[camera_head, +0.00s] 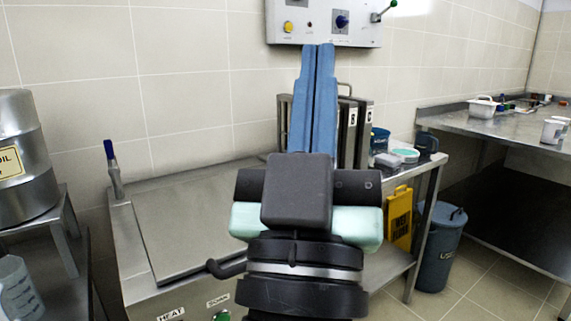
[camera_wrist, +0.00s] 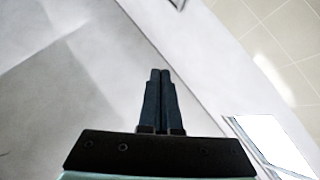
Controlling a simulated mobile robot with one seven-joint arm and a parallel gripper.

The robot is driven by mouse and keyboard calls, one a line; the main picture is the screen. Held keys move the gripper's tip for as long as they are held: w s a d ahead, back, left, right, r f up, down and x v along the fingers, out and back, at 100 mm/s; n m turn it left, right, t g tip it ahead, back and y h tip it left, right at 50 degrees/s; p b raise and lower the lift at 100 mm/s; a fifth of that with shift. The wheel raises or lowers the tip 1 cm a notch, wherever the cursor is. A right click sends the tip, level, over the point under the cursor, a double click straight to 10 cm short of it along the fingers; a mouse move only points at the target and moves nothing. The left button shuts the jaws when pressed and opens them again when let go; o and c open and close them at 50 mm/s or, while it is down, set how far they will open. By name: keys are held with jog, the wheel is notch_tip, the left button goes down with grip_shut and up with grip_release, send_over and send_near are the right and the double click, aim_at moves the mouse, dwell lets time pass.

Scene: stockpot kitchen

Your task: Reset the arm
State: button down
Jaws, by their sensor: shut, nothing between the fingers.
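My gripper (camera_head: 318,50) is in the middle of the head view, with its two long blue fingers pointing up and away. The fingers lie side by side and hold nothing. In the wrist view my gripper (camera_wrist: 160,74) also shows shut, over a pale, blurred flat surface (camera_wrist: 60,110). In the head view the arm's end stands in front of the metal counter unit and hides part of the things behind it.
A lidded steel unit (camera_head: 190,220) with a blue-handled lever (camera_head: 113,170) stands behind left. A steel drum (camera_head: 18,150) is at far left. A control panel (camera_head: 325,22) hangs on the wall. A side table, a yellow sign (camera_head: 399,215) and a bin (camera_head: 437,245) are right.

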jog(key=s+a+r+y, duration=0.3)
jog(key=s+r+y, duration=0.1)
jog(key=r, duration=0.2)
notch_tip(320, 180, up, 24)
jog(key=p, duration=2.5)
jog(key=shift+w+d+f+t, duration=0.2)
jog(key=shift+d+t, duration=0.1)
